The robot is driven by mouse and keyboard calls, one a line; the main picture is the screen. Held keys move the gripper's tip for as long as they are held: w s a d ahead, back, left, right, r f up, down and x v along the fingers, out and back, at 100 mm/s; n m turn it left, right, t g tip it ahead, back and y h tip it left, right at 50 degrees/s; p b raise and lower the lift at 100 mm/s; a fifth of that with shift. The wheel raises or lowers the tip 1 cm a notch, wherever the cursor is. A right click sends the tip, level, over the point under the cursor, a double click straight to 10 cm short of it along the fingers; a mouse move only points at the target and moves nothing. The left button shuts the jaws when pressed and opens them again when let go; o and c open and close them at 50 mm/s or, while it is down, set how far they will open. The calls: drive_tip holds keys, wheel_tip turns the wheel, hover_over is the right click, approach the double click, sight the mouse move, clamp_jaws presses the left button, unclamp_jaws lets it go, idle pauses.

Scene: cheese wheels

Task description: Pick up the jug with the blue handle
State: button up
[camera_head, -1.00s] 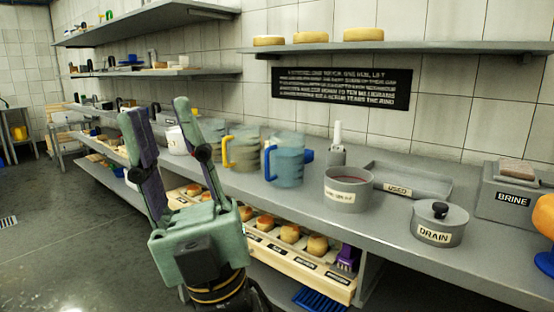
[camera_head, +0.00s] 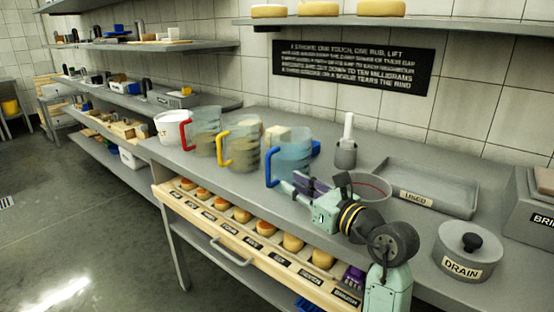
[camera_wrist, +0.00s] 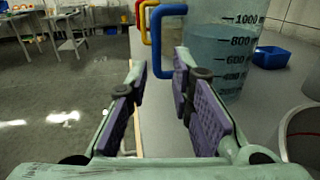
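The jug with the blue handle (camera_head: 292,156) stands upright on the grey counter, a clear measuring jug with bluish contents. Its blue handle (camera_head: 268,167) faces left. My gripper (camera_head: 299,184) is in front of the jug, low and near its base. In the wrist view my gripper (camera_wrist: 160,72) is open and empty, its purple-padded fingers apart. The blue handle (camera_wrist: 156,38) shows just beyond and between the fingertips, and its lower end is partly behind the right finger. The jug body (camera_wrist: 222,55) is beyond the right finger. I cannot tell whether a finger touches it.
A yellow-handled jug (camera_head: 239,145) and a red-handled jug (camera_head: 205,132) stand to the left. A holder with a white-handled tool (camera_head: 346,152), the USED tray (camera_head: 455,201) and the DRAIN pot (camera_head: 467,255) are right. A round pot is partly hidden by my arm. Cheeses fill a tray below.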

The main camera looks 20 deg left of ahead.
sight(270, 171)
drive_tip(key=p+x, duration=0.1)
drive_tip(key=x, duration=0.4)
drive_tip(key=shift+s+a+r, duration=0.1)
drive_tip(key=shift+s+a, duration=0.05)
drive_tip(key=shift+p+x, duration=1.1)
drive_tip(key=shift+x, duration=1.25)
drive_tip(key=shift+c, duration=0.6)
clamp_jaws()
